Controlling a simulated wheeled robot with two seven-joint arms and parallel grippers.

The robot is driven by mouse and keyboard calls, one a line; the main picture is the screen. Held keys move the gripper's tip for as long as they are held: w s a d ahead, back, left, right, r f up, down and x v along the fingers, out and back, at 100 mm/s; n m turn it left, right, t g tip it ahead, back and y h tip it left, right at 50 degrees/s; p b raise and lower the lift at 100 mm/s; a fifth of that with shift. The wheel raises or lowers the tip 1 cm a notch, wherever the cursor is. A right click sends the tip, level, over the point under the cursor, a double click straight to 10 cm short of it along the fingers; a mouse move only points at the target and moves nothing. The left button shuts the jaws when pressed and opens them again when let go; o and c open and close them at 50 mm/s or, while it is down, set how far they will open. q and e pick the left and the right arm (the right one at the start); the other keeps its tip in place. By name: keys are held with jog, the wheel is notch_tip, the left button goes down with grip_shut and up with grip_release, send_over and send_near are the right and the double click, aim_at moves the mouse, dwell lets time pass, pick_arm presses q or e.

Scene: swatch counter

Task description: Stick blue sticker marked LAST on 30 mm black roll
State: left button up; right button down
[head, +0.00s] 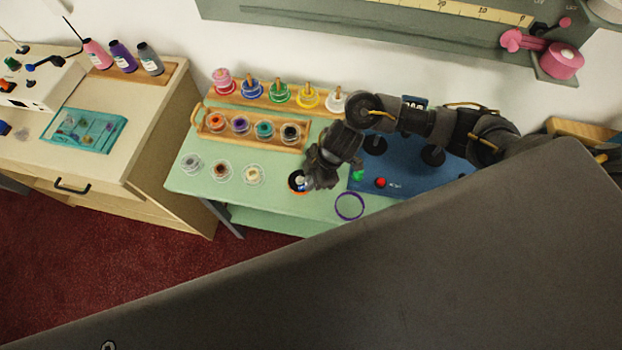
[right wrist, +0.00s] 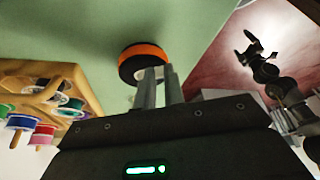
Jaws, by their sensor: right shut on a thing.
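A black roll with an orange rim (head: 292,183) lies on the green counter near its front edge. In the right wrist view the roll (right wrist: 128,66) is just beyond my fingertips. My right gripper (head: 303,184) is over the roll, its fingers close together. A small pale-blue patch shows at the fingertips, which looks like the blue sticker; the LAST mark cannot be read. I cannot tell whether it touches the roll. My left gripper (right wrist: 243,47) shows in the right wrist view, far from the roll, its fingers apart.
A wooden tray (head: 250,143) with several spools stands behind the roll. Several clear-rimmed rolls lie to its left. A purple ring (head: 349,206) and a blue board (head: 412,186) with red and green buttons are to its right.

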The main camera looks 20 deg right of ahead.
jog(key=c, duration=1.4)
grip_release()
jog(key=shift+r, duration=0.1)
notch_tip(320, 180, up, 7)
jog(key=p, duration=0.7)
